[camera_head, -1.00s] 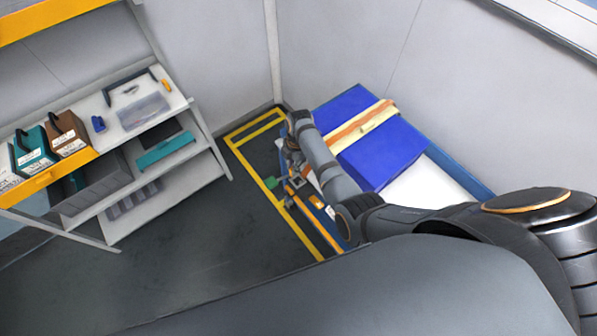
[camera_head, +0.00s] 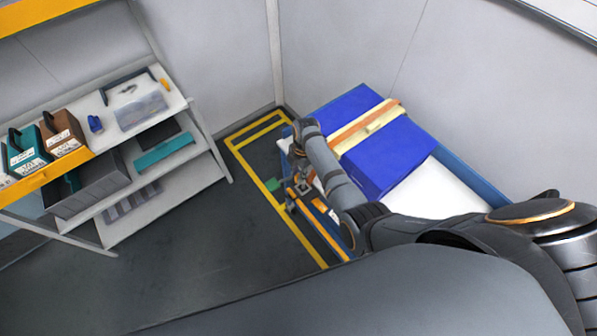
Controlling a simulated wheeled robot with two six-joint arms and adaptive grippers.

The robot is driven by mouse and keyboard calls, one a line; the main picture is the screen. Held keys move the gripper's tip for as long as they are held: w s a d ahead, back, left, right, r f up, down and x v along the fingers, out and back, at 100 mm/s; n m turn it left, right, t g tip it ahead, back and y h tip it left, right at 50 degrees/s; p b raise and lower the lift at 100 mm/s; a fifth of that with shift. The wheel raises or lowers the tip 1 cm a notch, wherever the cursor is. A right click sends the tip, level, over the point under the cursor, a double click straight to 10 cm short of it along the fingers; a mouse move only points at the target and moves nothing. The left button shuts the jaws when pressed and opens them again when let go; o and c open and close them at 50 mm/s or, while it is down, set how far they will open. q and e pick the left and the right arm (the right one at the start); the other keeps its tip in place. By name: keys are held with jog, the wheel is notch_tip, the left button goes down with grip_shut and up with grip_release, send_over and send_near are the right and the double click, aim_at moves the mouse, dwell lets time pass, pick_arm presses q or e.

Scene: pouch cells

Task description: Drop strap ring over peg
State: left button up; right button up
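A blue box (camera_head: 388,160) lies on a blue-edged cart with a tan and orange strap (camera_head: 366,126) across its top. My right arm reaches in from the right, past the box's near left side. My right gripper (camera_head: 299,198) points down at the cart's left edge, beside an orange strip. It is small and dark here, so I cannot tell whether it is open or holds anything. I cannot make out the strap ring or the peg; my arm hides part of that side. My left gripper is not in view.
The cart (camera_head: 468,182) has a bare white top right of the box. A shelf rack (camera_head: 182,172) with cases stands left. Grey floor between is clear.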

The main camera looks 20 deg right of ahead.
jog(key=shift+r, duration=0.35)
notch_tip(320, 180, up, 12)
jog(key=d, duration=0.1)
jog(key=shift+w+d+f+b, duration=0.2)
jog(key=shift+d+b, duration=0.05)
jog(key=shift+b, duration=0.05)
jog(key=shift+f, duration=0.1)
